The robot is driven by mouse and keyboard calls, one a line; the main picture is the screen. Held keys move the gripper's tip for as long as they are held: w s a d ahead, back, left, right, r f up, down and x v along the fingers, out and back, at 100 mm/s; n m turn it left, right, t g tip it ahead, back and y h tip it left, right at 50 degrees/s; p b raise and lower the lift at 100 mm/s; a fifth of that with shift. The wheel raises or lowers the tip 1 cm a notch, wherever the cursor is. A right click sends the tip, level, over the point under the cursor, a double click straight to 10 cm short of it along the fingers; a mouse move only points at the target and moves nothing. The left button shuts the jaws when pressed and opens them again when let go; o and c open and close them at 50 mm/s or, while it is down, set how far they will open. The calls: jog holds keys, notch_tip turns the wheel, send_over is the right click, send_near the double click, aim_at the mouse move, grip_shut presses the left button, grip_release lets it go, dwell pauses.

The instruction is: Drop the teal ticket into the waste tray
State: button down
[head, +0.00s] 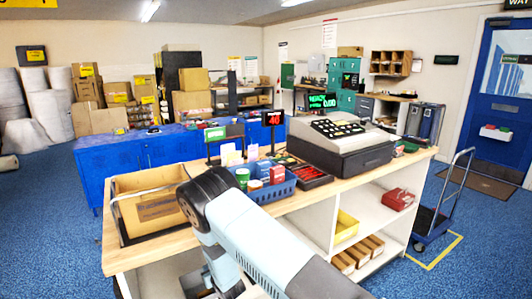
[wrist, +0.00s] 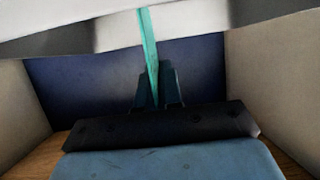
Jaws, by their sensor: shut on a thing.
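The teal ticket (wrist: 149,45) is a thin strip seen nearly edge-on in the wrist view. My gripper (wrist: 158,92) is shut on its lower end in that view, and the strip extends up past the fingertips. Its upper part overlaps a pale band; I cannot tell whether it touches it. In the head view my arm bends down at the counter's front, and the gripper and ticket are hidden. I cannot surely identify the waste tray; an open brown box (head: 125,228) stands at the counter's left end.
The wooden counter (head: 152,249) carries a blue basket (head: 275,191) of small goods and a large till (head: 340,158). In the wrist view, beige walls (wrist: 270,85) flank a dark blue surface (wrist: 85,90). A hand trolley (head: 436,218) stands at right.

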jog(key=shift+f, duration=0.35)
jog(key=c, duration=1.2)
grip_release()
jog(key=shift+s+d, duration=0.1)
jog(key=v, duration=1.3)
jog(key=shift+s+d+r, duration=0.1)
jog(key=shift+s+d, duration=0.1)
jog(key=shift+s, duration=0.05)
